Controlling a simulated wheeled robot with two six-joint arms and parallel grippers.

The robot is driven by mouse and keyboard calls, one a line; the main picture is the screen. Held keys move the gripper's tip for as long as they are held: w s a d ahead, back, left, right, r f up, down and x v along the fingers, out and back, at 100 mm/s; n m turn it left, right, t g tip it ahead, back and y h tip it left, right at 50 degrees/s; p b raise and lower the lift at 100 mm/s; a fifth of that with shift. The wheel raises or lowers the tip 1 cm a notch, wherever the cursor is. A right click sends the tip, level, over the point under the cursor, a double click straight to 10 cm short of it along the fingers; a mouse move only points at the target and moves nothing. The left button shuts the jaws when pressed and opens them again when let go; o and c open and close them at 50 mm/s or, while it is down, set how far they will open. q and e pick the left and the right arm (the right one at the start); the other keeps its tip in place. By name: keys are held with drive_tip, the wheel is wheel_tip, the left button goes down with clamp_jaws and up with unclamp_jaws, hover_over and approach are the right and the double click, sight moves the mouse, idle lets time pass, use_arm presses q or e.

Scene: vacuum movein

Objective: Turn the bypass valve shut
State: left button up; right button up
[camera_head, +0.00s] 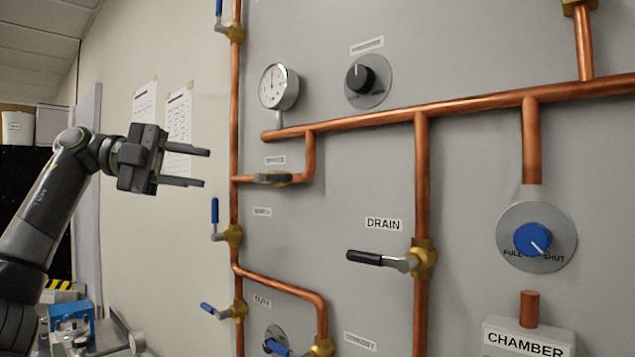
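My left gripper (206,168) is open and empty, its two fingers pointing right toward the panel. To its right, a valve with a dark handle (272,179) sits on a short horizontal copper pipe; the handle looks in line with that pipe. The fingers look clear of the handle. My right gripper is not in view.
A pressure gauge (279,87) and a black knob (361,79) are above. The drain valve's lever (385,260) sticks out left. A blue knob (533,239) is at right. Blue-handled valves (215,217) line the left vertical pipe (235,120). Papers (179,120) hang on the wall behind my gripper.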

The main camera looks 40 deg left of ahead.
sight(275, 176)
use_arm(q)
drive_tip(key=p+x, duration=0.2)
drive_tip(key=x, duration=1.3)
drive_tip(key=shift+w+d+p, duration=0.1)
drive_tip(key=shift+d+p, duration=0.25)
drive_tip(key=shift+d, duration=0.1)
drive_tip(key=shift+w+d+f, duration=0.1)
drive_tip(key=shift+w+d, duration=0.25)
drive_tip(key=shift+d, duration=0.05)
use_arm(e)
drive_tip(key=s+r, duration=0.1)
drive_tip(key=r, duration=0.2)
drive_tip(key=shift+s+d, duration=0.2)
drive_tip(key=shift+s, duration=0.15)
use_arm(q)
drive_tip(key=shift+c, duration=0.6)
clamp_jaws()
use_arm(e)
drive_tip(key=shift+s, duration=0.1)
